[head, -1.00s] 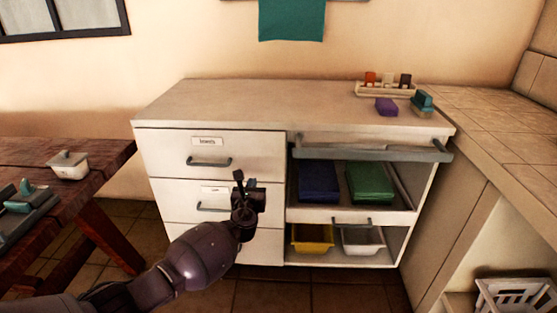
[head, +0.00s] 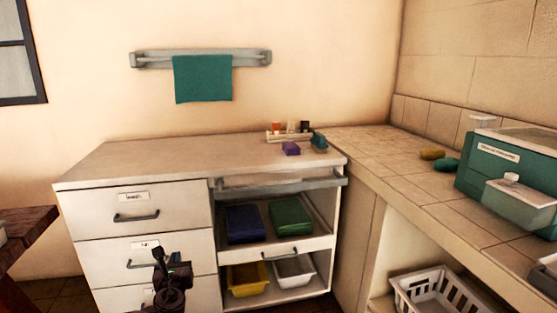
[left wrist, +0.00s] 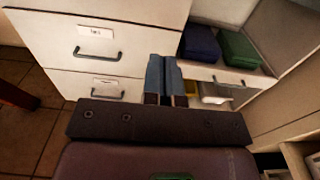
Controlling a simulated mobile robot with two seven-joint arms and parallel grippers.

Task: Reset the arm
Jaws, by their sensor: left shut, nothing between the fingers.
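My left gripper (head: 161,256) is low in the head view, in front of the lower drawers of the white cabinet (head: 185,166). It is shut and empty, and most of its arm lies below the picture. In the left wrist view the fingers (left wrist: 162,80) are together and point at the cabinet front, between the drawers and the open shelves. Whether they touch the cabinet cannot be told. My right gripper is not in view.
Blue (head: 244,224) and green (head: 290,215) folded cloths lie on the open shelf, above yellow (head: 247,279) and white (head: 294,269) bins. A tiled counter (head: 400,175) borders the right, with a white basket (head: 440,293) below. A wooden table (head: 22,240) stands at left.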

